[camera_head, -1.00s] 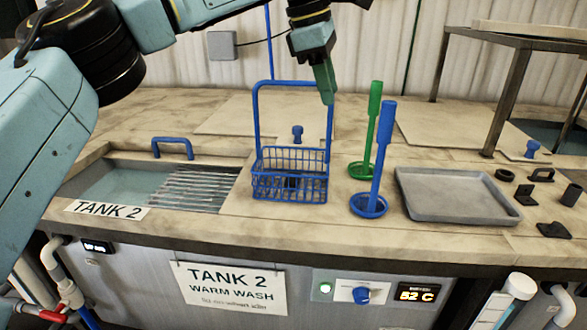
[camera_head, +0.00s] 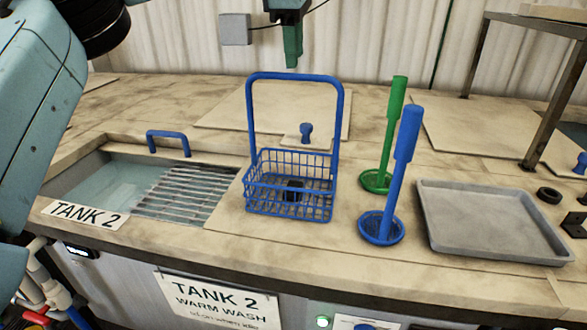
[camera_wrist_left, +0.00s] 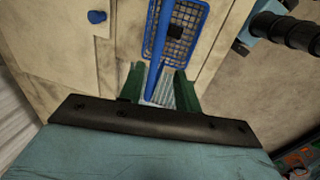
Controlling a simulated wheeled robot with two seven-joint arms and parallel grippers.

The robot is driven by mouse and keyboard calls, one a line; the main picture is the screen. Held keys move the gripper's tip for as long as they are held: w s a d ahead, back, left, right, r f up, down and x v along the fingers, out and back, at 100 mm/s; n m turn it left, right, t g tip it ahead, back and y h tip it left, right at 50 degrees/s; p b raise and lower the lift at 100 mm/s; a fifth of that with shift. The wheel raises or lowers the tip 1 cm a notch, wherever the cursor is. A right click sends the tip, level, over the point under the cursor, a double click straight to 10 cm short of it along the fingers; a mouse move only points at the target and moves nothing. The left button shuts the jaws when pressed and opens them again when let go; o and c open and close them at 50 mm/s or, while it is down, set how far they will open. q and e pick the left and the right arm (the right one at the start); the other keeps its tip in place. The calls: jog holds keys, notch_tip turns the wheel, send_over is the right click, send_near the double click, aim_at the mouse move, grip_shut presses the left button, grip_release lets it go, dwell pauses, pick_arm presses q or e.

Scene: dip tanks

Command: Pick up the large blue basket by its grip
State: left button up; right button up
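The large blue basket (camera_head: 263,208) is a wire basket standing upright on the worktop, with a small black part (camera_head: 293,190) inside. Its grip (camera_head: 295,77) is the top bar of a tall blue hoop. My left gripper (camera_head: 292,60) points down just above the middle of the grip in the head view. In the left wrist view, its two green fingers (camera_wrist_left: 160,88) are apart, with the blue grip (camera_wrist_left: 153,88) showing between them. I cannot tell whether they touch it. The basket (camera_wrist_left: 203,30) also shows beyond the fingers there. My right gripper is not in view.
Tank 2 (camera_head: 60,210) with water and a slatted rack (camera_head: 180,195) is left of the basket. A green dipper (camera_head: 391,130) and a blue dipper (camera_head: 404,155) stand to its right, before a grey tray (camera_head: 490,250). A blue-knobbed lid (camera_head: 306,130) lies behind.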

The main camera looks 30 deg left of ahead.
aim_at(294, 75)
pick_arm(q)
jog(key=shift+w+f, duration=0.15)
jog(key=shift+f, duration=0.3)
jog(key=shift+w+a+f, duration=0.15)
jog(key=shift+w+f, duration=0.05)
jog(key=shift+f, duration=0.45)
jog(key=f, duration=0.2)
jog(key=w+f, duration=0.1)
jog(key=shift+a+f, duration=0.15)
jog(key=shift+a, duration=0.15)
jog(key=shift+f, duration=0.2)
jog(key=shift+c, duration=0.4)
grip_shut()
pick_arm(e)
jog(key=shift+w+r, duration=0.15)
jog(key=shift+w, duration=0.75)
pick_arm(q)
jog(key=shift+r, duration=0.15)
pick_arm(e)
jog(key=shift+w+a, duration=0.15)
